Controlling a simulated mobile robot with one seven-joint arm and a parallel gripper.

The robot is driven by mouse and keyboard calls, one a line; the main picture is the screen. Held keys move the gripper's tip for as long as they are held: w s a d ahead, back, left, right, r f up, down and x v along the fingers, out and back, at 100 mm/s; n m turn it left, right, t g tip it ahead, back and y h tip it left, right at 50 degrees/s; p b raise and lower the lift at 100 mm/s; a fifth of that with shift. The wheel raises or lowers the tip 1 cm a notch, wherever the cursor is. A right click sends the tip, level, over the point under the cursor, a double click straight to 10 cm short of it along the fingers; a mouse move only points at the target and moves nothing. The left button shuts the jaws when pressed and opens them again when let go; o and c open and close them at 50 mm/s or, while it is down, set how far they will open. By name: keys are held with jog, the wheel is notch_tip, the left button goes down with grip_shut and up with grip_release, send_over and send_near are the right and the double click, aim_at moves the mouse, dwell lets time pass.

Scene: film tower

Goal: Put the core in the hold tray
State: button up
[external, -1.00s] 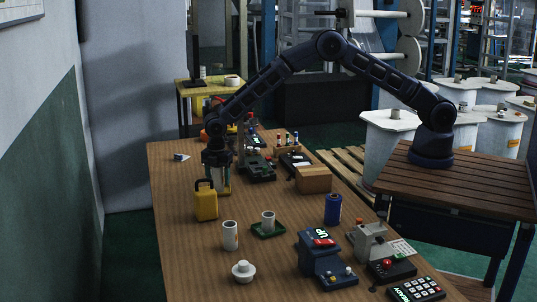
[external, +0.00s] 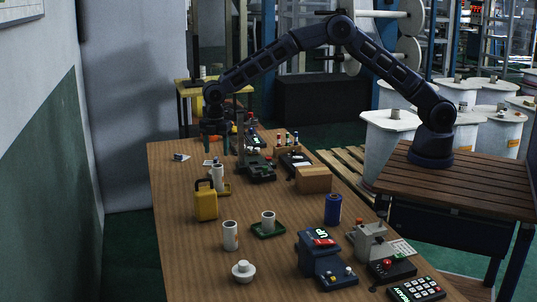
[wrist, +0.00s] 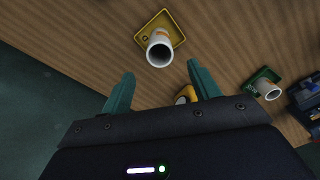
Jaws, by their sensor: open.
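A white hollow core (external: 217,178) stands in the yellow tray (external: 226,189) at mid-table. In the wrist view the core (wrist: 160,48) and yellow tray (wrist: 174,23) lie ahead of the fingertips, with the core apart from them. My gripper (external: 217,144) is open and empty, above and beyond the core; its two teal fingers show in the wrist view (wrist: 161,85). A second white core (external: 268,221) stands in a green tray (external: 272,234), and a third (external: 230,236) stands on bare wood. I cannot read the tray markings.
A yellow handled object (external: 205,202) stands just in front of the yellow tray. A cardboard box (external: 313,180), a blue cylinder (external: 333,209) and dark devices (external: 320,260) line the right side. A white knobbed piece (external: 243,271) lies near the front.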

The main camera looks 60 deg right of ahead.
jog(key=shift+r, duration=0.2)
jog(key=s+d+r+m+t, duration=0.1)
jog(key=s+d+r+m, duration=0.1)
jog(key=d+r, duration=0.65)
jog(key=s+d+r+m, duration=0.2)
jog(key=d+r, duration=0.6)
jog(key=r, duration=0.1)
jog(key=s+d+r+m+t, duration=0.1)
jog(key=s+d+r+m, duration=0.2)
jog(key=s+d+r, duration=0.4)
jog(key=s+d+r+m, duration=0.2)
jog(key=s+d+r, duration=0.3)
jog(key=d, duration=0.4)
jog(key=s+d+r+m+t, duration=0.1)
jog(key=s+d+r+m, duration=0.15)
jog(key=s+d, duration=0.45)
jog(key=s+d+r+m, duration=0.1)
jog(key=s+d+m, duration=0.2)
jog(key=s+d, duration=0.45)
jog(key=s+d+f+m, duration=0.2)
jog(key=s+f, duration=0.1)
jog(key=s, duration=0.6)
jog(key=s+d+f+m+t, duration=0.1)
jog(key=s+d+f+m, duration=0.1)
jog(key=s, duration=0.6)
jog(key=shift+s+d+f+m+t, duration=0.3)
jog(key=shift+s+d+f+m, duration=0.1)
jog(key=shift+d+m, duration=0.15)
